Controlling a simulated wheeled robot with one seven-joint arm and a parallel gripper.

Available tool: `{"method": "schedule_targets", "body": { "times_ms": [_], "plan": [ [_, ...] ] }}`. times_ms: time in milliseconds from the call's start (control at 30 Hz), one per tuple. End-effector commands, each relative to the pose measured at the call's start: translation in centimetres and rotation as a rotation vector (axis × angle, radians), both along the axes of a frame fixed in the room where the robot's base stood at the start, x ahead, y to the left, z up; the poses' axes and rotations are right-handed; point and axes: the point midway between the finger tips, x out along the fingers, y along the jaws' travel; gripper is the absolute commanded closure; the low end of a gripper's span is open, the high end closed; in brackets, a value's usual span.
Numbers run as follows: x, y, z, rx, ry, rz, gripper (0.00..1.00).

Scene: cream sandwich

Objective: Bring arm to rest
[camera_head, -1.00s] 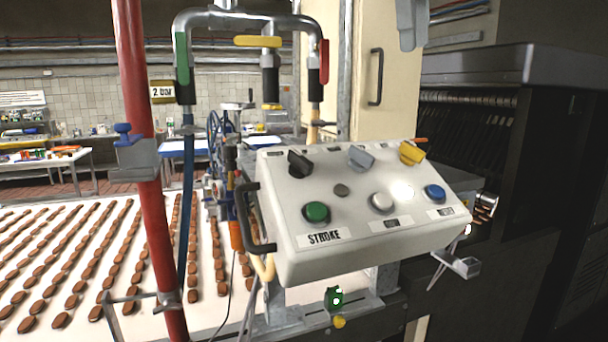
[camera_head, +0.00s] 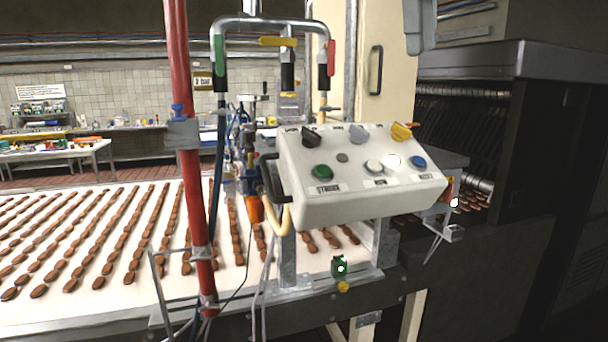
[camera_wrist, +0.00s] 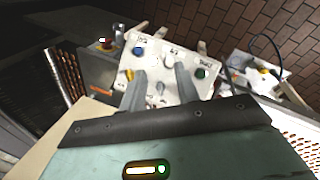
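My gripper shows in the wrist view (camera_wrist: 159,72) as two grey fingers with a clear gap between them. It is open and nothing shows between the fingers. Beyond the fingertips lies the white control panel (camera_wrist: 165,53), seen upside down, with its knobs and buttons. I cannot tell the distance between fingers and panel. In the head view the panel (camera_head: 350,195) stands tilted on its posts, with black, grey and yellow knobs and green, white and blue buttons. My gripper cannot be clearly made out in the head view.
A red pipe (camera_head: 188,140) stands left of the panel. A white conveyor (camera_head: 140,290) carries rows of brown biscuits. A dark machine (camera_head: 530,190) fills the right side. A pipe frame with coloured handles (camera_head: 272,24) rises behind the panel. A cream cabinet (camera_head: 392,85) stands behind.

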Motion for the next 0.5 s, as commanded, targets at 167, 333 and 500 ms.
{"method": "schedule_targets", "body": {
  "times_ms": [167,333,500],
  "plan": [
    [-0.2,1.2,-2.5,0.006,0.004,0.026,0.68],
    [-0.6,2.8,-6.2,0.018,0.011,0.056,0.68],
    [-1.7,4.8,-11.7,0.04,0.029,0.088,0.68]
  ]
}}
